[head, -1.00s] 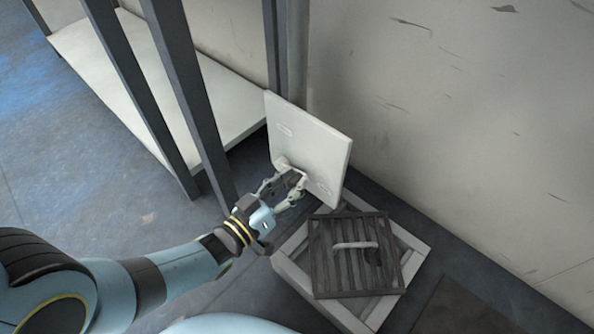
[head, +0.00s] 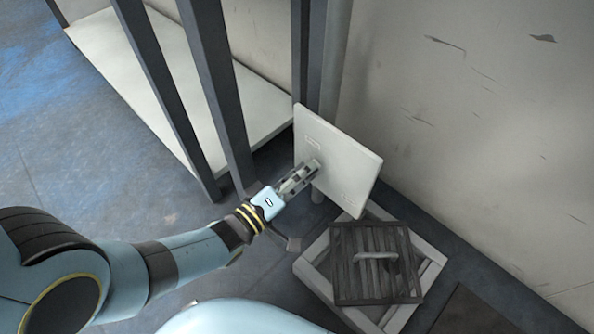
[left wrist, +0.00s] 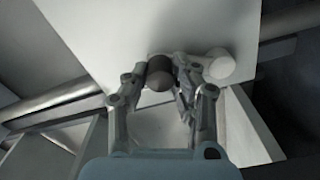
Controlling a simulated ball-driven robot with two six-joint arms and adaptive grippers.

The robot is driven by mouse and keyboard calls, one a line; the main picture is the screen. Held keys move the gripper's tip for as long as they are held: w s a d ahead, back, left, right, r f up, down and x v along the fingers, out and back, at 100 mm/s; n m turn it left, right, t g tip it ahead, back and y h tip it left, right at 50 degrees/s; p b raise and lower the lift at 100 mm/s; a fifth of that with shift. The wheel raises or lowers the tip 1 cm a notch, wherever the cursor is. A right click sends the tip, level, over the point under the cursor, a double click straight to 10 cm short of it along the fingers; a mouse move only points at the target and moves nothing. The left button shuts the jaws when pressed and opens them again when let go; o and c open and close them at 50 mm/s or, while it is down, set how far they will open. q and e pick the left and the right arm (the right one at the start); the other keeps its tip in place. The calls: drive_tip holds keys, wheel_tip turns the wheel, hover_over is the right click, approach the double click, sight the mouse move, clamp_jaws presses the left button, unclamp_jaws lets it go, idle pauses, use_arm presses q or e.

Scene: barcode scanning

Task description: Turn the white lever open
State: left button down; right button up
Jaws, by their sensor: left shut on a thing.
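The white lever (left wrist: 220,66) sits on the face of a white square panel (head: 345,165). In the left wrist view its rounded white end sticks out to the right of the fingers, and a dark round part (left wrist: 158,72) shows between them. My left gripper (head: 312,170) is shut on the lever, close against the panel. It also shows in the left wrist view (left wrist: 172,80). My right gripper is not in view.
A crate with a pale rim (head: 428,272) and a dark slatted lid (head: 350,290) with a handle stands below the panel. A rack with dark posts (head: 222,100) and a white shelf (head: 170,85) is at left. A grey wall (head: 470,120) is behind.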

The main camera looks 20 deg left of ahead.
use_arm(q)
drive_tip(key=shift+w+a+r+n, duration=0.15)
drive_tip(key=shift+a+n, duration=0.35)
drive_tip(key=shift+n, duration=0.3)
drive_tip(key=shift+w+a+n, duration=0.25)
drive_tip(key=shift+a+n, duration=0.55)
drive_tip(key=shift+n, duration=0.6)
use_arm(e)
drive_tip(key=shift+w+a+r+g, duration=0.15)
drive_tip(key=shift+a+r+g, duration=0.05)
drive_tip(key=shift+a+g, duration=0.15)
use_arm(q)
drive_tip(key=c, duration=1.1)
unclamp_jaws()
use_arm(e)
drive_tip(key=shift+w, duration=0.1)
use_arm(q)
drive_tip(key=v, duration=0.7)
drive_tip(key=shift+s+a, duration=0.15)
drive_tip(key=shift+s, duration=0.05)
